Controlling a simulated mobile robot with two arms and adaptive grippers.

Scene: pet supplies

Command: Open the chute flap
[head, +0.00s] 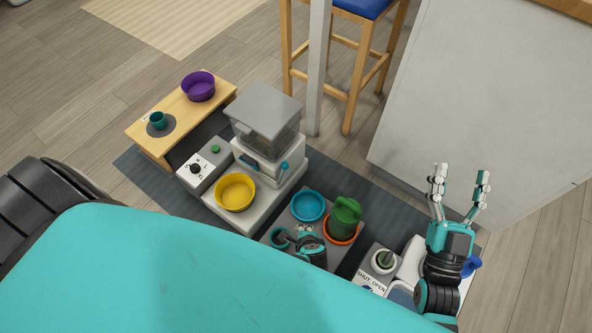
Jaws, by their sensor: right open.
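The grey food dispenser (265,125) has a clear hopper and stands on a pale base. The yellow bowl (235,191) sits on the base in front. My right gripper (459,186) is open and empty, fingers spread, far to the right of the dispenser. My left gripper (303,231) is partly hidden by my teal body, near the blue bowl; its jaw state is unclear.
A control box (195,169) with a black knob and green button is left of the dispenser. A box marked SHUT and OPEN (376,268) is by my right arm. A wooden bench (210,100) holds a purple bowl (198,86).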

